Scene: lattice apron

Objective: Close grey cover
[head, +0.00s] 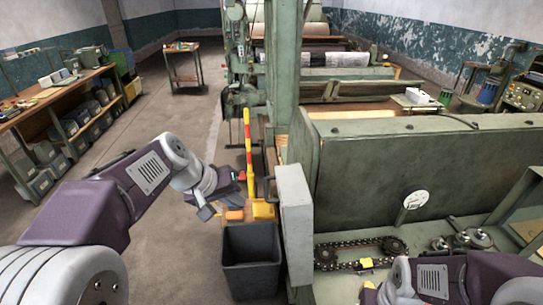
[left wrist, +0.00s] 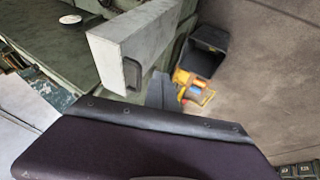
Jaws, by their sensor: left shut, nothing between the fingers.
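The grey cover (head: 296,225) is a light grey box-like door. It stands open at the left end of the green machine, beside an exposed chain and sprockets (head: 362,253). In the left wrist view the cover (left wrist: 128,48) shows a black handle (left wrist: 132,73) on its near narrow side. My left gripper (head: 207,212) is shut and empty, left of the cover and apart from it. My right arm enters at the lower right in the head view; its fingers do not show.
A dark bin (head: 251,262) stands on the floor just left of the cover. A yellow post (head: 248,150) with red bands rises behind the bin. A workbench (head: 62,97) stands at the far left. Open floor lies between it and the machine.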

